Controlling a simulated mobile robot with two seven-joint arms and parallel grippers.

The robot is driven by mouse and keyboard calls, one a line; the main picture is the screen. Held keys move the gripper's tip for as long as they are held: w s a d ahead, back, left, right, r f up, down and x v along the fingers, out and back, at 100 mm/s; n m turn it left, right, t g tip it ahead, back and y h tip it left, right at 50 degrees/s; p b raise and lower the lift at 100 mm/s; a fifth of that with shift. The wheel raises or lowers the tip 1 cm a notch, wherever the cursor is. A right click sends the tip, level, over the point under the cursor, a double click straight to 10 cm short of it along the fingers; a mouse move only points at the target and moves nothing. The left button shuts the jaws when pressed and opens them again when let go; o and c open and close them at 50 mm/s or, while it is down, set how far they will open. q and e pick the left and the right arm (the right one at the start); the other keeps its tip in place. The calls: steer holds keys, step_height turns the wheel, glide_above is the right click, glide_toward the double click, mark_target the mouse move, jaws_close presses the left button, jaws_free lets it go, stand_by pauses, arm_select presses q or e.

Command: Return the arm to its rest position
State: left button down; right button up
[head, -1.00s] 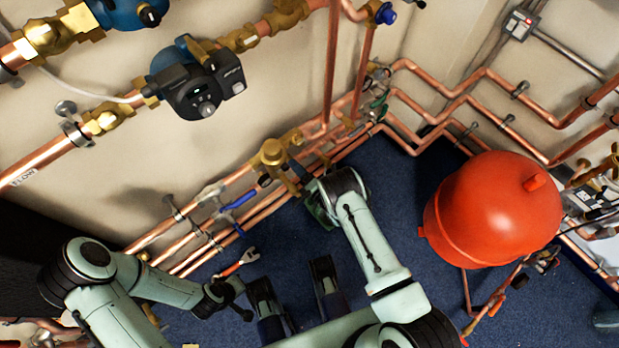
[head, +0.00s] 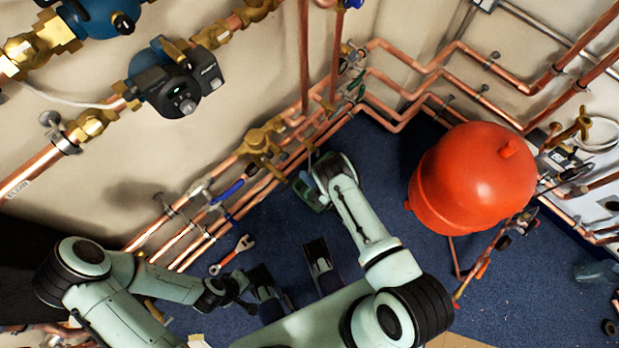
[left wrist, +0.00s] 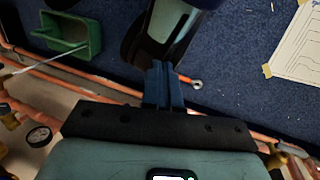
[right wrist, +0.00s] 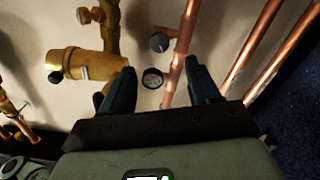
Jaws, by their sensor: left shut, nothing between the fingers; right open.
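My right arm reaches up the middle of the head view, and its gripper end (head: 318,168) is close to the pipes on the wall, seen nearly end-on. In the right wrist view its two fingers (right wrist: 160,84) are spread apart with nothing between them. A small gauge (right wrist: 152,78) and a copper pipe show behind the gap. My left arm is folded low at the left of the head view, its gripper (head: 240,297) over the blue floor. In the left wrist view the fingers (left wrist: 163,85) are together and hold nothing.
Copper pipes with brass valves (head: 258,142) and a blue-handled valve (head: 229,190) line the wall. A pump (head: 180,90) sits above them. A red tank (head: 475,178) stands at the right. A wrench (head: 230,256) and a green tray (left wrist: 70,35) lie on the floor.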

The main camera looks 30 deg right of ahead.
stand_by(0.3)
steer(key=s+d+r+m+g+h+p, duration=0.25)
steer(key=s+m+g+h+p, duration=0.55)
steer(key=m, duration=1)
arm_select(q)
step_height(320, 180, up, 14)
steer(key=s+d+g+p, duration=0.1)
steer(key=p, duration=0.6)
steer(key=shift+s+r, duration=0.25)
steer(key=shift+s, duration=0.15)
arm_select(e)
steer(key=s+a+r+m+g+y, duration=0.2)
steer(key=s+a+r+m+g, duration=0.2)
steer(key=s, duration=0.4)
steer(key=s+a+r+m+g+y, duration=0.3)
steer(key=s+a+r+m+g, duration=0.1)
steer(key=s+r+m+g, duration=0.2)
steer(key=shift+s+a+r+m, duration=0.2)
steer(key=shift+s+r+m, duration=0.65)
steer(key=shift+s+m, duration=0.2)
